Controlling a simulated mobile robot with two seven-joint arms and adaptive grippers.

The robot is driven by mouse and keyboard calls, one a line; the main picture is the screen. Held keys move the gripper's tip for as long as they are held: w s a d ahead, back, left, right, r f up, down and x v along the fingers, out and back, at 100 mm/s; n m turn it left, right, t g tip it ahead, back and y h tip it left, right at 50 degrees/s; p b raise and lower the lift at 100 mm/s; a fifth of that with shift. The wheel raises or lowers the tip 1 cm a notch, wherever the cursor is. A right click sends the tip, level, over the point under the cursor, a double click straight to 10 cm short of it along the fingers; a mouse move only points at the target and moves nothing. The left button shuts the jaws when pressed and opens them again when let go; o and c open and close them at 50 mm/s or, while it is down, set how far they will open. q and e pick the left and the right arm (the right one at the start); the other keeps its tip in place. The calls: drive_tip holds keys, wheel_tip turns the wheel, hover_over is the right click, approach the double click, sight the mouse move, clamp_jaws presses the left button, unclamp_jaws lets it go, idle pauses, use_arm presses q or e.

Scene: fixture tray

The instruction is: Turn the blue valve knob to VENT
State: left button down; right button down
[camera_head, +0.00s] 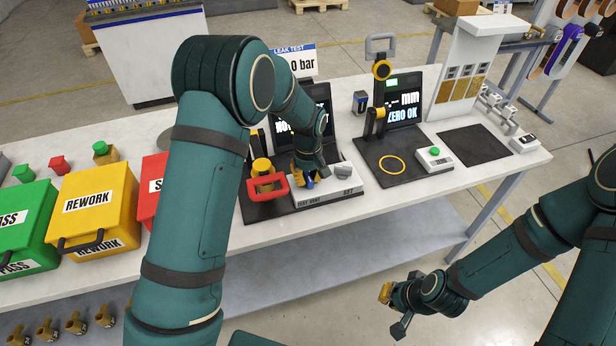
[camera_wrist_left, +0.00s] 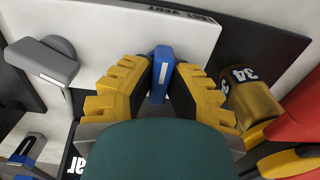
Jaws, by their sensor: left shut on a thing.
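The blue valve knob (camera_wrist_left: 163,58) sits on the white valve box (camera_head: 325,191), which is lettered TEST VENT and SET along its front edge. My left gripper (camera_wrist_left: 160,80) is shut on the blue knob, with a yellow-padded finger on each side. In the head view the left gripper (camera_head: 305,179) comes down over the box and mostly hides the knob (camera_head: 310,182). The white mark on the knob shows in the wrist view, but I cannot tell which word it points to. My right gripper (camera_head: 392,308) hangs in front of the bench, away from the box.
A grey knob (camera_head: 343,170) stands on the same box, right of the blue one. A red-handled clamp (camera_head: 267,184) with a brass part (camera_wrist_left: 250,98) is close on the left. The leak test screen stands behind. A gauge stand (camera_head: 381,115) is further right.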

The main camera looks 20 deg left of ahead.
sight(308, 176)
use_arm(q)
drive_tip(key=shift+s+f, duration=0.1)
idle(0.3)
drive_tip(key=c, duration=0.9)
unclamp_jaws()
drive_tip(key=shift+c, duration=0.2)
wheel_tip(308, 176, up, 12)
